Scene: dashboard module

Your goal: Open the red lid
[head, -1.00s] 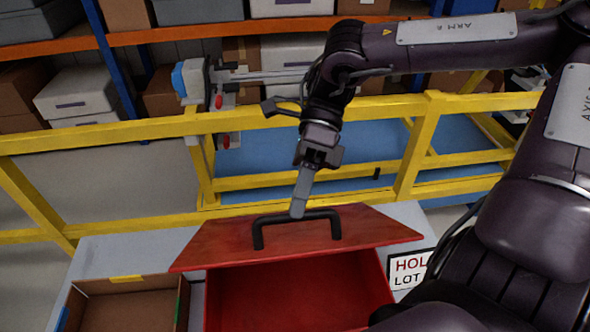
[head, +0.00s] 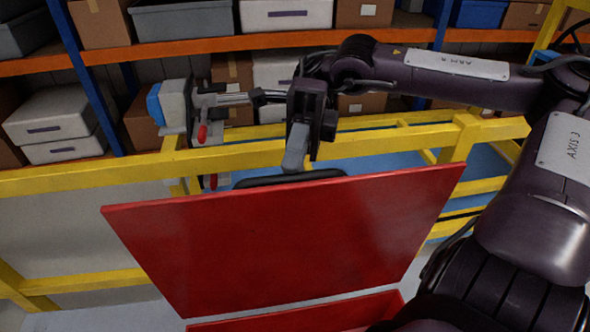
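The red lid (head: 290,240) stands steeply raised, with its broad, plain red face toward me. Its black handle (head: 255,181) is on the far side, and only its upper part shows above the lid's top edge. My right gripper (head: 295,160) is behind that edge, closed around the handle; its fingertips are partly hidden. The red box (head: 300,316) under the lid shows only as a strip of rim at the bottom; its inside is hidden. My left gripper is out of view.
A yellow rail fence (head: 90,178) runs behind the lid. A fixture with red handles (head: 202,133) stands by the fence at left. Shelves with grey bins (head: 195,18) and cartons fill the back. My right arm fills the right side.

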